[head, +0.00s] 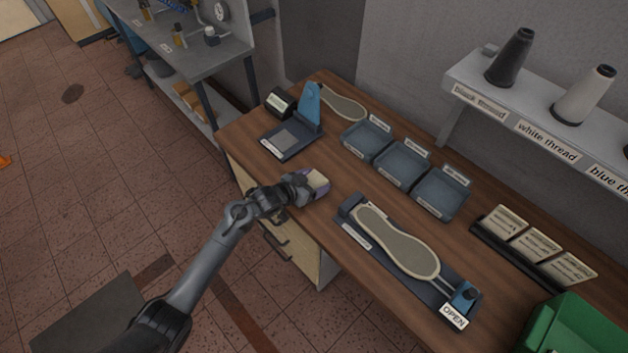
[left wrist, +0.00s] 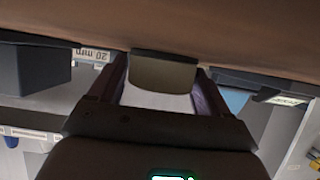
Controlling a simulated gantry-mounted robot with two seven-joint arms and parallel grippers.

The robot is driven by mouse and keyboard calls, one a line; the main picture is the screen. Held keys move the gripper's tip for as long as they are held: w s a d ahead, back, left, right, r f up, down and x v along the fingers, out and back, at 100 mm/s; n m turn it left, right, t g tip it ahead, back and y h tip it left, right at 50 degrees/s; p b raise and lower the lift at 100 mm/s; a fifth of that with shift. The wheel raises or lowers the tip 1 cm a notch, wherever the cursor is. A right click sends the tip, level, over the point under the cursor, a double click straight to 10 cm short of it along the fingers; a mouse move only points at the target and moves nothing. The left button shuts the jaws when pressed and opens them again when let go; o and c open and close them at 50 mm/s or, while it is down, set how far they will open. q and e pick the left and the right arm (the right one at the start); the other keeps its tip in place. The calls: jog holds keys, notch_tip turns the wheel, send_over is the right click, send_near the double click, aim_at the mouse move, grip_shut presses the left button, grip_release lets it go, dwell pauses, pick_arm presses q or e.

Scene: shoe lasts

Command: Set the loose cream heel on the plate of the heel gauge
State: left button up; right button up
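The loose cream heel (head: 317,179) is at the front edge of the wooden table, between the purple-padded fingers of my left gripper (head: 312,184). In the left wrist view the heel (left wrist: 165,74) sits between the fingertips (left wrist: 164,82), which appear to meet both its sides. Whether the heel touches the tabletop is hard to tell. The heel gauge (head: 308,106) has a blue upright and a dark base with a grey plate (head: 286,139); it stands further back and left, apart from the gripper. The plate looks bare. My right gripper is not in view.
A small dark box (head: 280,102) is beside the gauge, and a pale sole-shaped piece (head: 344,105) behind it. Several blue-grey trays (head: 440,195) line the table's middle. A holder with a shoe last (head: 397,242) lies to the right. A green bin (head: 573,328) is at the right end.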

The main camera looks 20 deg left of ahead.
pick_arm(q)
jog(key=shift+o, duration=1.4)
jog(key=shift+f+b, duration=0.15)
jog(key=shift+b, duration=0.4)
jog(key=p+v, duration=0.2)
jog(key=v, duration=0.8)
jog(key=shift+s+a+r, duration=0.2)
jog(key=shift+a+r, duration=0.05)
jog(key=shift+a, duration=0.05)
jog(key=s+d+f+n+g+y, duration=0.1)
jog(key=s+f+g+y, duration=0.1)
jog(key=s, duration=0.8)
jog(key=shift+s+y, duration=0.2)
jog(key=shift+y, duration=0.6)
jog(key=shift+o, duration=0.3)
jog(key=s+r+n+g+y, duration=0.1)
jog(key=s+g, duration=0.5)
jog(key=s, duration=1.2)
jog(key=shift+s+r+n+y, duration=0.25)
jog(key=shift+r+n+y, duration=0.15)
jog(key=shift+r+n, duration=0.2)
